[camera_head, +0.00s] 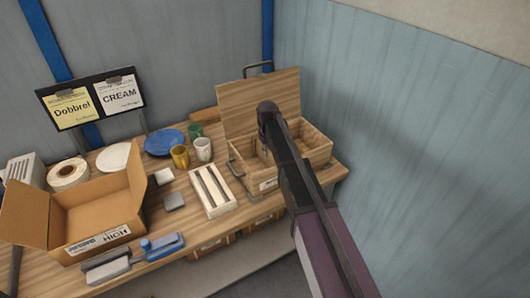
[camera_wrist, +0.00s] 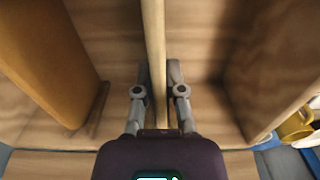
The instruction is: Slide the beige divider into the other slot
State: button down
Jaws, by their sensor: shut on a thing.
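The beige divider (camera_wrist: 154,50) stands on edge in the middle of the wrist view, a thin upright board inside the wooden box. My gripper (camera_wrist: 160,92) is shut on it, one finger on each side. In the head view the wooden box (camera_head: 316,156) stands at the right end of the table, its lid (camera_head: 237,104) raised at the back. My arm crosses in front of the box and hides my fingertips and most of the divider there. A dark slot strip (camera_wrist: 98,106) lies on the box floor left of the divider in the wrist view. Whether the divider's lower edge is seated cannot be told.
A white slotted tray (camera_head: 212,190), a white mug (camera_head: 203,150) and a yellow mug (camera_head: 180,157) stand left of the box. An open cardboard box (camera_head: 95,210) is further left. A blue wall (camera_head: 400,130) rises close on the right.

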jog(key=c, duration=0.7)
grip_release()
jog(key=shift+o, duration=0.2)
